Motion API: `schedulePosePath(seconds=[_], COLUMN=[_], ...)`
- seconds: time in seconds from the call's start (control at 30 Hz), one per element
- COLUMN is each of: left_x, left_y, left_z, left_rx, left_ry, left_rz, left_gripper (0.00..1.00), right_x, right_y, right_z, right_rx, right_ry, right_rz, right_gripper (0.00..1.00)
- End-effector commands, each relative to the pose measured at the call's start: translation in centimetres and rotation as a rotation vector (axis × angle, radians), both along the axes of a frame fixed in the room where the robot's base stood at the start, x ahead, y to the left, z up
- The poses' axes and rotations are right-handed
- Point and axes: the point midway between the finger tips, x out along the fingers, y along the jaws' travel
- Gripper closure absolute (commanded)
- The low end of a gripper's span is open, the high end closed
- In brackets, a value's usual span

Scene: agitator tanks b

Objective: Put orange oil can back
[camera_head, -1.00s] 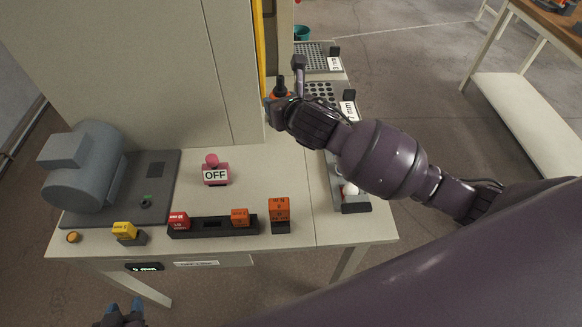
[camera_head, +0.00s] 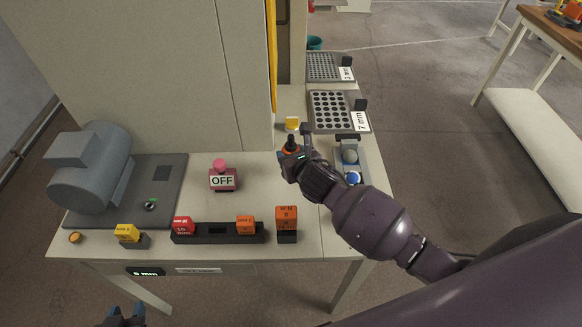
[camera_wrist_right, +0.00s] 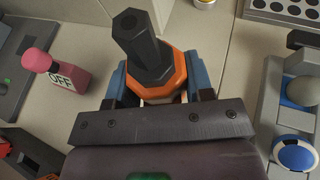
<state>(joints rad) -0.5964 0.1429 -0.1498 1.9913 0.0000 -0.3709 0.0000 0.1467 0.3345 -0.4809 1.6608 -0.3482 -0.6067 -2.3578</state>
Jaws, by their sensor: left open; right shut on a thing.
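The orange oil can (camera_wrist_right: 160,88), with a dark cap and spout, is between the blue fingers of my right gripper (camera_wrist_right: 158,92) in the right wrist view. In the head view, the can (camera_head: 291,151) shows at the tip of my right gripper (camera_head: 298,158), over the table's right part. The can looks upright; its base is hidden, so I cannot tell whether it touches the table. My left gripper (camera_head: 126,312) is low at the bottom left edge, in front of the table, open and apart from everything.
A pink OFF button block (camera_head: 222,178) stands left of the can. A grey tray (camera_head: 350,171) with balls lies to its right. The 7 mm hole plate (camera_head: 331,110) and a yellow-topped item (camera_head: 292,123) are behind. Block holders (camera_head: 218,236) line the front edge. A grey motor (camera_head: 92,165) stands left.

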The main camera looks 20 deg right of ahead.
Motion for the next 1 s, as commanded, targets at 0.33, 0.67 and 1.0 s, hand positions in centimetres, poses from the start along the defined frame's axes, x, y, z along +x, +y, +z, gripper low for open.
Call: schedulePosePath(seconds=[0.33,0.67,1.0], left_x=[-0.1,-0.5,-0.7], left_y=[0.0,0.0,0.1], left_z=[-0.9,-1.3,-1.5], left_rx=[-0.001,0.0,-0.001], left_ry=[0.0,0.01,0.014], left_rz=[-0.001,0.002,0.003], left_gripper=[0.57,0.57,0.57], right_x=[0.0,0.0,0.0], right_y=[0.1,0.0,0.0], right_z=[-3.7,-4.5,-4.8], right_rx=[0.003,0.001,0.0], right_ry=[0.0,-0.003,-0.001], right_rz=[0.0,0.002,0.001], right_gripper=[0.85,0.85,0.32])
